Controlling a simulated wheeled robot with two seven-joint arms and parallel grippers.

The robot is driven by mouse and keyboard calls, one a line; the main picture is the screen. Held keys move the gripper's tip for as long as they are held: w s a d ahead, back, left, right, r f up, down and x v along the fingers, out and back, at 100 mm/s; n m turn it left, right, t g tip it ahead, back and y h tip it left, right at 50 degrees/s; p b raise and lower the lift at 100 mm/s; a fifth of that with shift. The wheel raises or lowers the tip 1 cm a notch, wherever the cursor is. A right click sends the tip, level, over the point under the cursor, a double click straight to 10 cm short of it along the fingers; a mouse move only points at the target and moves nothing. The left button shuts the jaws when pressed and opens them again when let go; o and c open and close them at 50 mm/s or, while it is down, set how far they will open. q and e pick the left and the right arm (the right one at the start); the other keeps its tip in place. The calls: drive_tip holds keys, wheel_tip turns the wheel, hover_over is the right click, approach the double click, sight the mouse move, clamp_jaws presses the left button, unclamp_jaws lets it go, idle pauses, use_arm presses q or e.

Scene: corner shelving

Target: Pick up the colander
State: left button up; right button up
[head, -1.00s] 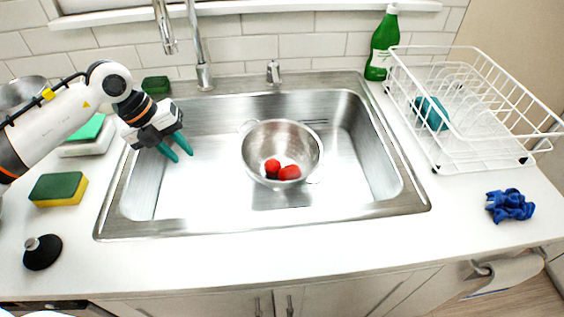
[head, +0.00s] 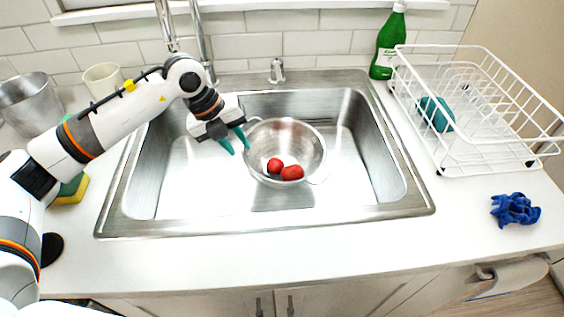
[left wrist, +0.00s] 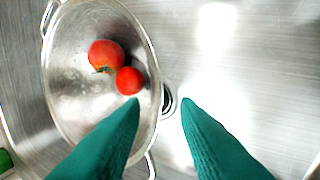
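The colander (head: 299,139) is a round steel bowl with looped handles, standing in the sink. Two red tomatoes (head: 292,173) lie inside it. My left gripper (head: 236,140) has green fingertips and is open and empty, at the colander's left rim. In the left wrist view the colander (left wrist: 75,85) fills the left part, and the open fingertips (left wrist: 160,105) point toward its rim, one overlapping the bowl and the other over bare sink. I cannot tell if they touch it. My right gripper is not in view.
The steel sink (head: 180,190) has free floor on both sides of the colander. A faucet (head: 203,45) rises behind my left arm. A white dish rack (head: 470,150), a green bottle (head: 388,45) and a blue cloth (head: 515,209) are on the right.

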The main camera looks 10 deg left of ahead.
sight(248, 154)
use_arm(q)
drive_tip(key=shift+w+d+f, duration=0.1)
drive_tip(key=shift+w+d, duration=0.05)
drive_tip(key=shift+d, duration=0.25)
drive_tip(key=x, duration=0.4)
drive_tip(key=shift+w+f, duration=0.1)
drive_tip(key=shift+f, duration=0.3)
clamp_jaws()
drive_tip(key=shift+r, duration=0.1)
idle(0.5)
